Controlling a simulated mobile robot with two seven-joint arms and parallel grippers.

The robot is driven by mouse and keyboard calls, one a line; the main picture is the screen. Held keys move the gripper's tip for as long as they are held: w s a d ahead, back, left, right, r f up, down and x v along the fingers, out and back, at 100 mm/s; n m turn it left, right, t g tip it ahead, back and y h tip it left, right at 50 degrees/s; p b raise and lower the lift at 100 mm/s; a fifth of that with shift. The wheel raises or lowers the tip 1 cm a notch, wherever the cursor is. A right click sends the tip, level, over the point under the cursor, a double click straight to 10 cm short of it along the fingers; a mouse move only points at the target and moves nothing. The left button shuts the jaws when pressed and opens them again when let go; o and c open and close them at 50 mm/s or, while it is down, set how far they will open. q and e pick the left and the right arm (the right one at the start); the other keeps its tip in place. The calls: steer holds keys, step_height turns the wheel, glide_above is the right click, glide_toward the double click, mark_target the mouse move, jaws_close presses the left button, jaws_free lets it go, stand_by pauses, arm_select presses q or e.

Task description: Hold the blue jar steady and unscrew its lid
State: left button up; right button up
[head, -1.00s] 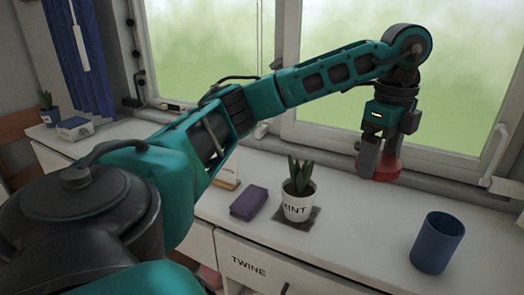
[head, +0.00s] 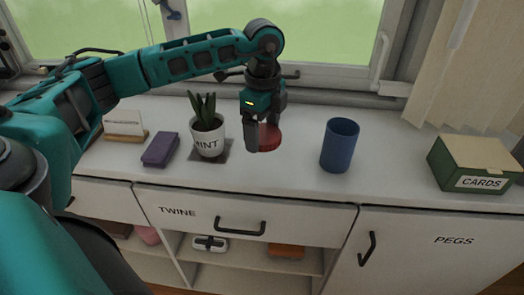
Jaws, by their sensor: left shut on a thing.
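The blue jar (head: 339,148) stands upright on the white counter, right of my left gripper and apart from it. Its top is open and I see into its dark inside. My left gripper (head: 262,140) points down and is shut on a red round lid (head: 270,136), between the plant pot and the jar. The fingers hide part of the lid. The lid is at or just above the counter; I cannot tell if it touches. My right gripper is not in view, and nothing holds the jar.
A potted plant marked MINT (head: 208,138) stands on a dark mat left of the gripper. A purple block (head: 160,149) and a card holder (head: 124,136) lie further left. A green CARDS box (head: 474,165) stands at the right. The counter around the jar is clear.

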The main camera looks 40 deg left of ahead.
mark_target(263, 162)
arm_select(q)
steer(key=shift+f, duration=3.25)
steer(key=shift+f, duration=0.2)
steer(key=o, duration=1)
steer(key=shift+r, duration=0.1)
step_height(263, 162, up, 12)
steer(key=shift+r, duration=0.15)
